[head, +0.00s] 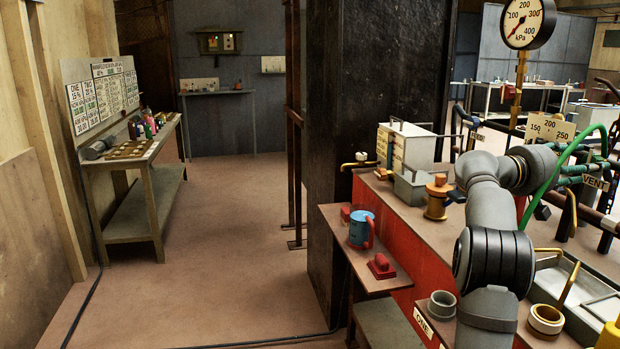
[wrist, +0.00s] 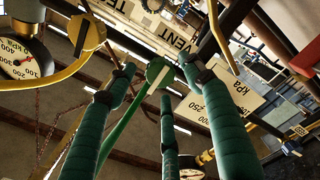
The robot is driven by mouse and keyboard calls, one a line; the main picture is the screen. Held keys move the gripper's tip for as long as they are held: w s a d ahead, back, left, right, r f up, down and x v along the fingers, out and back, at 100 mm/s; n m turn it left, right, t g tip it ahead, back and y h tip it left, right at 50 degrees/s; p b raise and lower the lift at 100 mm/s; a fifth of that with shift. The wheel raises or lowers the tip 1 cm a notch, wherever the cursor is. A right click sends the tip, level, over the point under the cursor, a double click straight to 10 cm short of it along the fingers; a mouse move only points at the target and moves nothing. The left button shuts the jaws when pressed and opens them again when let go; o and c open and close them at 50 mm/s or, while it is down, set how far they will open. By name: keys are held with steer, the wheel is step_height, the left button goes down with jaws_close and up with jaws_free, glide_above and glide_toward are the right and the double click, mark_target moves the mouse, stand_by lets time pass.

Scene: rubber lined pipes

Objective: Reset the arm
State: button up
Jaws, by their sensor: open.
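My grey arm reaches up from the bottom right of the head view and bends away to the right over the red-sided bench. My gripper (head: 592,172) is at the right edge there, beside a VENT sign (head: 595,182) and a curved green hose (head: 577,150). In the wrist view its teal-wrapped fingers are spread apart, and my gripper (wrist: 166,72) holds nothing that I can see. A green round part (wrist: 158,72) shows between the fingers; I cannot tell whether anything touches it.
A pressure gauge (head: 526,22) stands on a brass post by the arm. The bench carries a grey tray (head: 411,187), a brass fitting (head: 437,198) and a grey ring (head: 441,304). A blue mug (head: 361,229) sits on a side shelf. The floor at left (head: 225,230) is clear.

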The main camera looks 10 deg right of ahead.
mark_target(589, 161)
steer(key=a, duration=1)
steer(key=d, duration=1.2)
steer(key=shift+s+d, duration=0.1)
steer(key=shift+d, duration=0.3)
steer(key=shift+d+r+p, duration=0.2)
steer(key=shift+r+p, duration=0.05)
steer(key=shift+p, duration=0.3)
steer(key=shift+a+r+n+p, duration=0.15)
steer(key=shift+r+n+p, duration=0.05)
steer(key=shift+n+p, duration=1)
steer(key=n+p, duration=0.4)
steer(key=p, duration=0.1)
steer(key=n+p, duration=0.5)
steer(key=p, duration=0.4)
steer(key=shift+p, duration=0.35)
steer(key=n+p, duration=0.4)
steer(key=p, duration=0.6)
steer(key=shift+n+p, duration=0.4)
steer(key=n+p, duration=0.2)
steer(key=p, duration=0.1)
steer(key=shift+f+p, duration=0.1)
steer(key=shift+p, duration=0.25)
steer(key=shift+a+f+b, duration=0.2)
steer(key=shift+a+b, duration=0.3)
steer(key=shift+a, duration=0.2)
